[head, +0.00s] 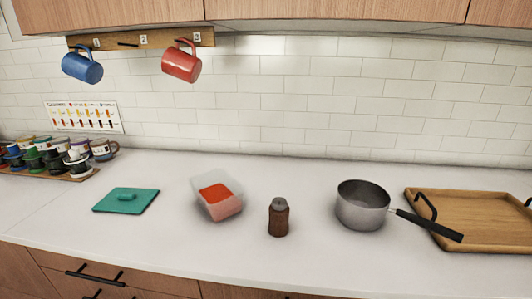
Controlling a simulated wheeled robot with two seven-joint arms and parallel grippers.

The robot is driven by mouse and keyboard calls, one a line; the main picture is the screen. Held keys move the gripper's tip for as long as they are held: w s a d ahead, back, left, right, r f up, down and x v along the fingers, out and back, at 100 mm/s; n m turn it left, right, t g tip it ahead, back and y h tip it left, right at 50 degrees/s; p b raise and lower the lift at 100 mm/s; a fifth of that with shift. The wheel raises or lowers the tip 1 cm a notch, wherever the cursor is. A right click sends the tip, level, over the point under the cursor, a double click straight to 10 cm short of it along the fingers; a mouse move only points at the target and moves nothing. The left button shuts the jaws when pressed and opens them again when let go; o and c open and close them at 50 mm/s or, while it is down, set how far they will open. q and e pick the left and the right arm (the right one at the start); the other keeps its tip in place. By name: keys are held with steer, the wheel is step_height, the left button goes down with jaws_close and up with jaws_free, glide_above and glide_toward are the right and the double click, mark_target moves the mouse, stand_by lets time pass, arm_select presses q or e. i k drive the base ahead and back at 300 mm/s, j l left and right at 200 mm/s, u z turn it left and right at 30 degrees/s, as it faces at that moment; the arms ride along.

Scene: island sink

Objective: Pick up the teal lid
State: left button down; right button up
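The teal lid (126,201) lies flat on the white counter at the left, a flat rounded square with a small raised handle on top. Nothing covers it. To its right stands a clear container (230,209) with red contents. Neither of my grippers shows in the head view.
A pepper mill (279,219), a saucepan (362,208) and a wooden tray (470,215) stand to the right. The pan's handle reaches over the tray. A rack of small cups (60,160) is at the far left. Blue (82,66) and red (181,62) mugs hang above.

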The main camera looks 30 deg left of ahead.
mark_target(127, 201)
steer(key=u, duration=2.05)
